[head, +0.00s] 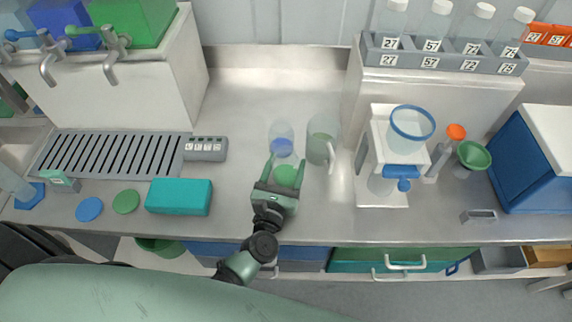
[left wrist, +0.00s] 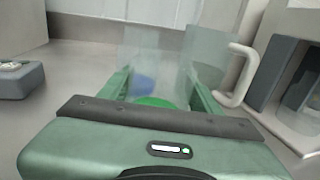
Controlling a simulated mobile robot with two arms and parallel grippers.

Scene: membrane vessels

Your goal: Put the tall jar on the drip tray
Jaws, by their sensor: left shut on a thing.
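My left gripper (head: 286,164) has its fingers around a clear vessel with a green bottom (head: 286,176), beside the front of the counter. In the left wrist view the green part (left wrist: 155,102) lies between the fingers (left wrist: 155,88). Its clear walls are hard to make out. Just behind stands a clear vessel with blue in it (head: 281,146). I cannot tell from its outline which one is the tall jar. The drip tray (head: 110,153), grey and slotted, lies at the left with nothing standing on its slots. My right gripper is not in view.
A clear jug with a handle (head: 322,141) stands close to the right of the gripper. A white stand (head: 382,190) is at right.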

